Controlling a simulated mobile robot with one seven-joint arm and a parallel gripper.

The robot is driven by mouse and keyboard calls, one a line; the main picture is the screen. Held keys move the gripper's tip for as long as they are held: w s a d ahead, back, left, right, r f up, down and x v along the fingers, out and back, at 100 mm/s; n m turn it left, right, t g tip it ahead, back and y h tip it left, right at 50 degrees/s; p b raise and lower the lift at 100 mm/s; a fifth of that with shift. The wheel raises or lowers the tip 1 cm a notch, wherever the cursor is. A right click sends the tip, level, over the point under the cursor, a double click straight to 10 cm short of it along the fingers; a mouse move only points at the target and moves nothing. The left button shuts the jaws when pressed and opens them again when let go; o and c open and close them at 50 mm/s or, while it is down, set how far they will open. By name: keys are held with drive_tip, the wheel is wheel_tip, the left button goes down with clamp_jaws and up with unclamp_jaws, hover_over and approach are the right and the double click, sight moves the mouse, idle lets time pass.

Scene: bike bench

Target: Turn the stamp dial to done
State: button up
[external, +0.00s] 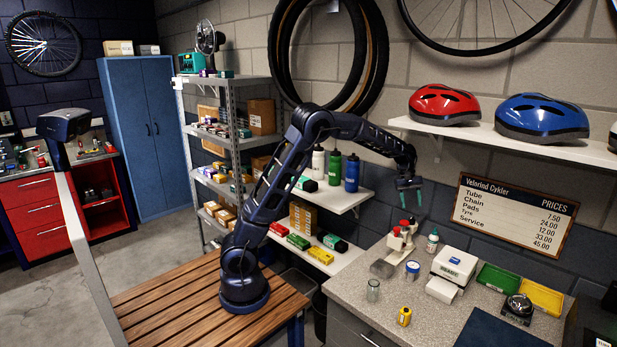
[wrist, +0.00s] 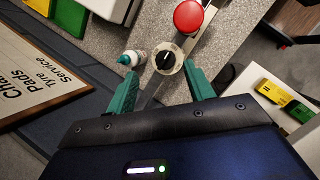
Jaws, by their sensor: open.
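The stamp dial is a round, pale dial (wrist: 169,61) with a black knob, in the middle of the wrist view. Its markings are too small to read. A red round knob (wrist: 188,16) stands just beyond it in that view. In the external view, the pale stamp stand (external: 396,246) with red tops is at the back left of the grey counter; its dial is not clear there. My gripper (external: 411,198) points down above the stand. Its teal fingers (wrist: 162,80) are open, with nothing between them, apart from the dial and on either side of it in the wrist view.
A white bottle with a teal cap (wrist: 131,58) stands close beside the dial. A shelf with helmets (external: 444,104) is above.

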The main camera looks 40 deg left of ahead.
sight(412, 220)
wheel_tip(412, 220, up, 4)
drive_tip(key=a+f+n+t, duration=0.1)
drive_tip(key=a+n+t, duration=0.15)
drive_tip(key=n, duration=0.75)
drive_tip(key=shift+g, duration=0.35)
drive_tip(key=x, duration=1)
drive_tip(key=shift+s+d, duration=0.1)
drive_tip(key=shift+s, duration=0.3)
drive_tip(key=c, duration=1)
